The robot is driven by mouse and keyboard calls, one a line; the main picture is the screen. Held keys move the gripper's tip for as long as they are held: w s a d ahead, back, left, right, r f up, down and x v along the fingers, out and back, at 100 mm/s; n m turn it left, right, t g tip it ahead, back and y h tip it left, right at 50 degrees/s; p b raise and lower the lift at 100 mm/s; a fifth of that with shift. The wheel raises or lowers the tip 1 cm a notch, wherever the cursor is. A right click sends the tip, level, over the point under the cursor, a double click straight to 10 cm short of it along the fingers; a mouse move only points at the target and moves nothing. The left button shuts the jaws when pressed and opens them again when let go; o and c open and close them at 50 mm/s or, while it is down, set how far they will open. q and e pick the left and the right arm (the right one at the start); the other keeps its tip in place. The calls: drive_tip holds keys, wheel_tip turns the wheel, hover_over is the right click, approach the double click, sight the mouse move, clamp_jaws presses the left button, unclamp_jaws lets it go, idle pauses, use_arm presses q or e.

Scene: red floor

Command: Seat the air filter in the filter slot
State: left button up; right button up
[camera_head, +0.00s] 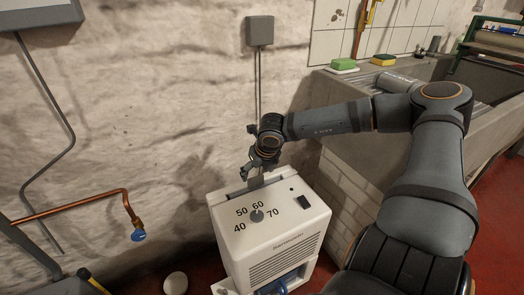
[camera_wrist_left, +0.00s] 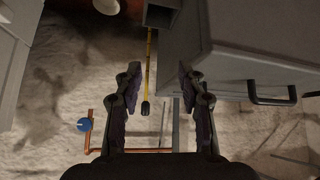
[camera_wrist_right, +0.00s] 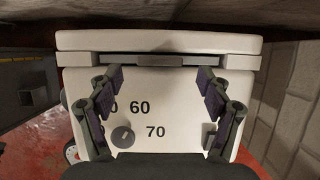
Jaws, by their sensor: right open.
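The white dehumidifier (camera_head: 270,228) stands against the wall, with a dial and numbers on its top. The filter slot (camera_head: 232,188) runs along the back of that top. My left gripper (camera_wrist_left: 160,72) is open and empty, outside the head view.
A copper pipe with a blue tap (camera_head: 138,234) is at the left. A stone sink counter (camera_head: 335,95) with sponges stands at the right. A grey cabinet with a black handle (camera_wrist_left: 272,98) is near my left gripper. A round white object (camera_head: 176,283) lies on the floor.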

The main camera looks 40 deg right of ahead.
use_arm(q)
drive_tip(key=s+f+g+p, duration=0.3)
drive_tip(key=s+g, duration=0.2)
drive_tip(key=s, duration=0.4)
drive_tip(key=s+a+f+p, duration=0.2)
drive_tip(key=f+p, duration=0.1)
drive_tip(key=f, duration=0.2)
drive_tip(key=s+a+f+g+y+p, duration=0.1)
drive_tip(key=s+a+f+p, duration=0.1)
drive_tip(key=f, duration=0.4)
drive_tip(key=s+a+f+p, duration=0.2)
drive_tip(key=s+f+p, duration=0.1)
drive_tip(key=f+p, duration=0.1)
drive_tip(key=shift+s+a+f+y+p, duration=0.15)
drive_tip(key=shift+a+f+y+p, duration=0.25)
drive_tip(key=shift+f, duration=0.3)
use_arm(e)
drive_tip(key=v, duration=0.7)
